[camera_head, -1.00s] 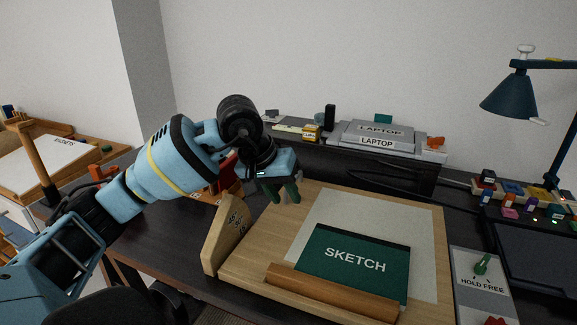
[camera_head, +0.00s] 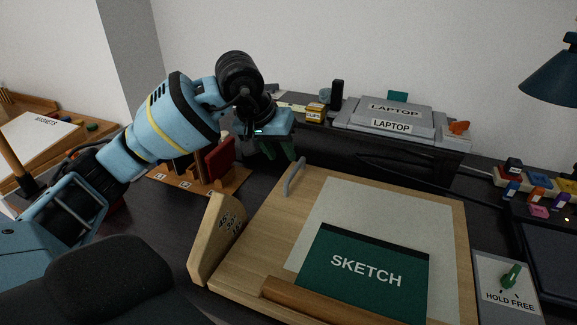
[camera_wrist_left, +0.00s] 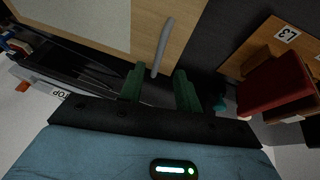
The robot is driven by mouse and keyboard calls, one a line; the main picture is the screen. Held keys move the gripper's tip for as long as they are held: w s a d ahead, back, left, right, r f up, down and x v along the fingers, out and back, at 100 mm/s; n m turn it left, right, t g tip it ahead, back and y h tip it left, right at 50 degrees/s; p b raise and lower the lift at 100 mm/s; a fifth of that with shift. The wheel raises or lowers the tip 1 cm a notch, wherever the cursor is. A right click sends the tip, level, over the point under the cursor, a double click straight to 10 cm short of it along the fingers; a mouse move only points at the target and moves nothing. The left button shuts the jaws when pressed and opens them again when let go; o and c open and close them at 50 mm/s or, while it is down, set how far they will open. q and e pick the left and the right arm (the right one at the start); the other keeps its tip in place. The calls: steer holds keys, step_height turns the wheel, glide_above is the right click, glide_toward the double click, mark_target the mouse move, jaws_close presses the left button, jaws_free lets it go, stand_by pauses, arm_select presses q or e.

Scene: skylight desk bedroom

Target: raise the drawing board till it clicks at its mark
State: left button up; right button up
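The wooden drawing board (camera_head: 452,250) lies on the dark desk with a pale sheet and a green SKETCH pad (camera_head: 366,268) on it. A grey bar handle (camera_head: 295,176) stands at its far left corner. A wooden plate with angle marks (camera_head: 213,240) stands at its left side; the marks are too small to read. My left gripper (camera_head: 278,150) is above and beyond the handle, apart from it in the head view. In the left wrist view its green fingers (camera_wrist_left: 159,88) are spread, with the handle (camera_wrist_left: 163,45) ahead of the gap. My right gripper is not in view.
A HOLD FREE panel with a green lever (camera_head: 512,276) lies right of the board. A low shelf behind carries laptops (camera_head: 390,116). A red book (camera_head: 219,158) stands in a rack left of my gripper. A blue lamp (camera_head: 553,78) overhangs at right.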

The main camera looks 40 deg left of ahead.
mark_target(292, 173)
arm_select(q)
steer(key=x, duration=0.6)
steer(key=shift+w+f, duration=0.2)
steer(key=shift+f, duration=0.1)
steer(key=shift+c, duration=0.2)
jaws_close()
